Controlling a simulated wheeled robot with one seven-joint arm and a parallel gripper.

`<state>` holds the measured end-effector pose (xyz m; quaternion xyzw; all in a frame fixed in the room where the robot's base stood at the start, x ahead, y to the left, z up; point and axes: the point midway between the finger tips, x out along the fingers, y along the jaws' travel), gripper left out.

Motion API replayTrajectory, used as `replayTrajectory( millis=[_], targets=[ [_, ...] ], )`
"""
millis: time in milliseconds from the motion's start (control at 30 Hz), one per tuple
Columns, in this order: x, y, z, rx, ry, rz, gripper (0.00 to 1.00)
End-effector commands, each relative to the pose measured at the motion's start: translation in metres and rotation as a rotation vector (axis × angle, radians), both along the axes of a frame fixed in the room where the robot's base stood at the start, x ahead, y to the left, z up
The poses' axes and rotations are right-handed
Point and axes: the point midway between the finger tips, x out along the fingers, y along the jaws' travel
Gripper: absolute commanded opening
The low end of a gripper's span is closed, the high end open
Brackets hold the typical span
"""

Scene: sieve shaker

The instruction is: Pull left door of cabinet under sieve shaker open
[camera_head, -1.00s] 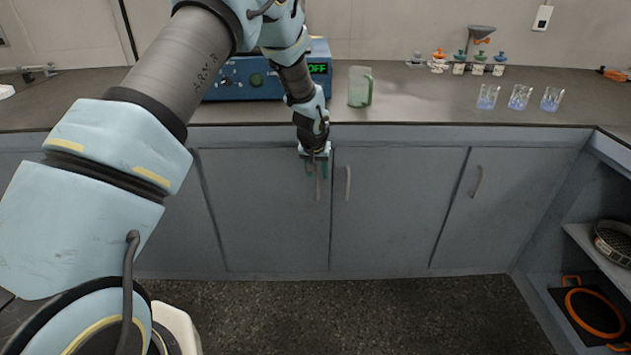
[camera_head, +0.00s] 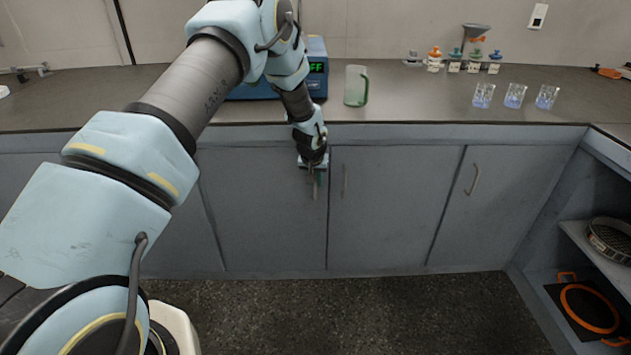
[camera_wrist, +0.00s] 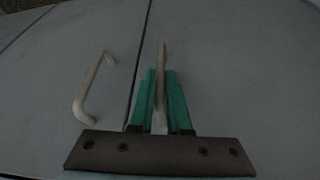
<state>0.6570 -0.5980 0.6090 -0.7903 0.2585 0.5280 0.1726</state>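The left door (camera_head: 262,215) of the grey cabinet is under the blue sieve shaker (camera_head: 262,92). I see no clear gap at its edge. My gripper (camera_head: 314,172) is in front of its upper right corner, at the thin vertical handle (camera_head: 315,190). In the wrist view, the green fingers of my gripper (camera_wrist: 160,80) are close together on both sides of this handle (camera_wrist: 161,60), and look shut on it. The neighbouring door on the right (camera_head: 392,210) is shut. Its handle (camera_head: 345,180) also shows in the wrist view (camera_wrist: 90,85), left of my fingers.
The counter (camera_head: 420,100) above holds a greenish jug (camera_head: 356,86), small bottles and several glasses (camera_head: 515,96). Another closed door (camera_head: 505,205) is at right. An open shelf (camera_head: 590,250) holds a sieve (camera_head: 610,238). The dark floor (camera_head: 400,315) before the doors is clear.

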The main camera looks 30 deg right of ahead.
Motion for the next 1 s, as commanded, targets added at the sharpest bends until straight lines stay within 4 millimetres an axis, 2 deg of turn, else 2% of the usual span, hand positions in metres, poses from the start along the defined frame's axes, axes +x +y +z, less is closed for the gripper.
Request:
replayTrajectory(
  millis=[33,100,133,1000],
  targets=[
    [0.0,0.0,0.0001,0.0,0.0,0.0,0.09],
    [0.0,0.0,0.0001,0.0,0.0,0.0,0.01],
    [0.0,0.0,0.0001,0.0,0.0,0.0,0.0],
    [-0.0001,0.0,0.0002,0.0,0.0,0.0,0.0]
  ],
)
